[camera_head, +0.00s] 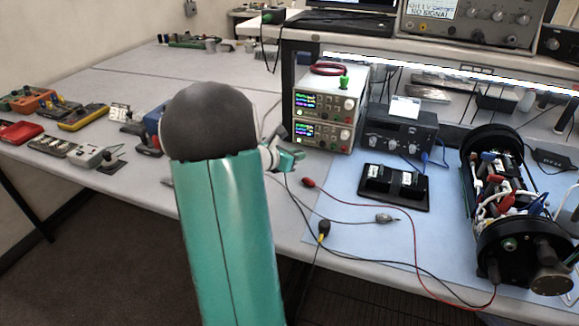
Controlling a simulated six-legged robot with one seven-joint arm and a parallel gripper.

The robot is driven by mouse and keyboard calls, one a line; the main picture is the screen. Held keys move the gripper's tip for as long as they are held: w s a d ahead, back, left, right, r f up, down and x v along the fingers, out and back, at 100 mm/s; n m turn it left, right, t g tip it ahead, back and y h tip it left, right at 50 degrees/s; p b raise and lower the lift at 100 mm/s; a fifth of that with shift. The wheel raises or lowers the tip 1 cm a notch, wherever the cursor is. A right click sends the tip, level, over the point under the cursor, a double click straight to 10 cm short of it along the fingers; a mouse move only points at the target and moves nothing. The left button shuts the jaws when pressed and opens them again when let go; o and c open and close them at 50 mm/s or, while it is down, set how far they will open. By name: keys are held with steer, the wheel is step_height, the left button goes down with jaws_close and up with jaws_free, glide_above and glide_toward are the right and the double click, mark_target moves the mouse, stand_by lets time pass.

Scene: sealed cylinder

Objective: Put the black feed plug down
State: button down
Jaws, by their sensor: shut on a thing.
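My gripper (290,158) is small and teal, just right of my large teal arm, which hides part of it. It is shut on the black feed plug, which is too small and too covered to make out clearly. A yellow-and-black connector (322,232) is near the mat's front edge.
A black tray (393,187) and a grey-tipped lead (385,218) lie on the mat. Several instruments, including a yellow meter (84,117), lie at left. Bare mat shows around the leads.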

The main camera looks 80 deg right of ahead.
steer(key=d+f, duration=0.1)
steer(key=w+f, duration=0.1)
steer(key=shift+d+f, duration=0.3)
steer(key=shift+d, duration=0.1)
steer(key=shift+w+d+f, duration=0.25)
steer(key=shift+w+f, duration=0.15)
steer(key=shift+f, duration=0.05)
steer(key=shift+w+d+f, duration=0.1)
steer(key=shift+f, duration=1.55)
steer(key=shift+f, duration=0.1)
steer(key=shift+f, duration=0.35)
steer(key=shift+f, duration=0.15)
steer(key=c, duration=1.3)
jaws_free()
